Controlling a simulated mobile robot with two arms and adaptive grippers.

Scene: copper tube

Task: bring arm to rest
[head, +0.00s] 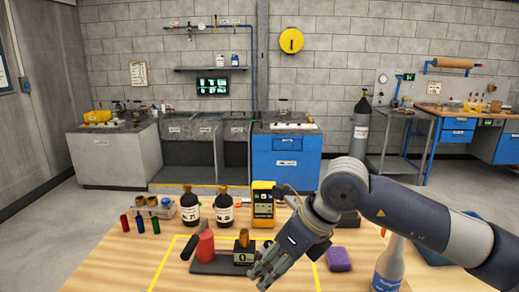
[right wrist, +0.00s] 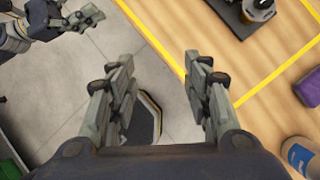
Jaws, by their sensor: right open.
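My right arm reaches in from the right in the head view. Its gripper (head: 268,270) hangs over the front of the wooden table, in front of a small device marked 0. In the right wrist view the right gripper (right wrist: 160,65) has its two fingers wide apart, with nothing between them; floor and the yellow-taped table edge show beyond. My left gripper (right wrist: 85,18) shows at the top left of the right wrist view, above the floor, cut by the frame; its finger opening is unclear. It is not seen in the head view.
The wooden table (head: 110,262) holds a dark plate (head: 212,268) with a red cylinder (head: 204,246) and the device (head: 244,252). Two dark bottles (head: 191,208), a yellow meter (head: 263,205), a purple block (head: 338,260) and a spray bottle (head: 388,268) stand around.

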